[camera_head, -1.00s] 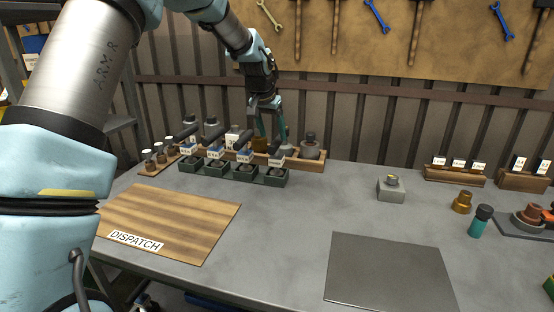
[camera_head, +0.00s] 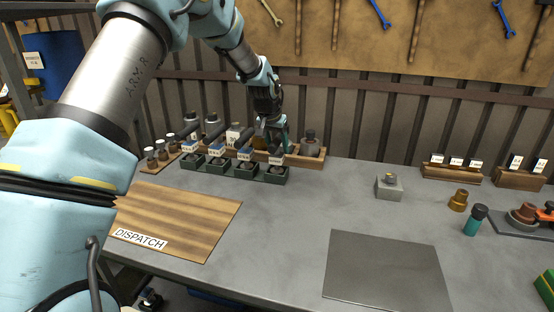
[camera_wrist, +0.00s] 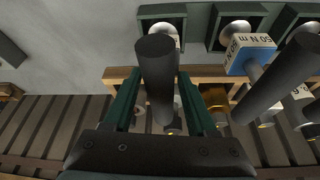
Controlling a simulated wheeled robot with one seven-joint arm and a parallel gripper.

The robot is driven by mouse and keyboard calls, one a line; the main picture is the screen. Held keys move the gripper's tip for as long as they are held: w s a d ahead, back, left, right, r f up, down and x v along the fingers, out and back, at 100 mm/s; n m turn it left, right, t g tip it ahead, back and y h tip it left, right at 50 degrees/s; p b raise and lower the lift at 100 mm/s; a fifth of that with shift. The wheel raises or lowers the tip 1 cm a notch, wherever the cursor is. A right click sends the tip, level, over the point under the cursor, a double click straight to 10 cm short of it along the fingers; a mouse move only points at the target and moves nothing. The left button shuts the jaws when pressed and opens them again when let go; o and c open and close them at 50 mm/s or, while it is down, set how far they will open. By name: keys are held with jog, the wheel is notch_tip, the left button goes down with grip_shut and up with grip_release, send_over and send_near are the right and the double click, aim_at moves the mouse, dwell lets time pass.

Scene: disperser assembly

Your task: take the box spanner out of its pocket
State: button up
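My gripper (camera_head: 274,150) is low over the right end of the tool row in the head view. In the wrist view its two green fingers (camera_wrist: 158,95) stand on either side of a dark cylindrical handle (camera_wrist: 157,70). Narrow gaps show beside the handle, and I see no clear grip on it. A similar black-handled tool (camera_wrist: 278,80) with a blue-and-white collar marked 50 N m stands to the right. Which tool is the box spanner, I cannot tell. The lower end of the handle between my fingers is hidden.
Green pockets (camera_head: 272,178) line the front of a wooden rack (camera_head: 318,160). A wooden dispatch board (camera_head: 180,215) lies front left, and a dark mat (camera_head: 385,270) front right. A grey block (camera_head: 389,190) stands right of the rack. The bench between is clear.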

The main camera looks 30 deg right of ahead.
grip_shut()
jog(key=shift+r, duration=0.1)
dwell(1.0)
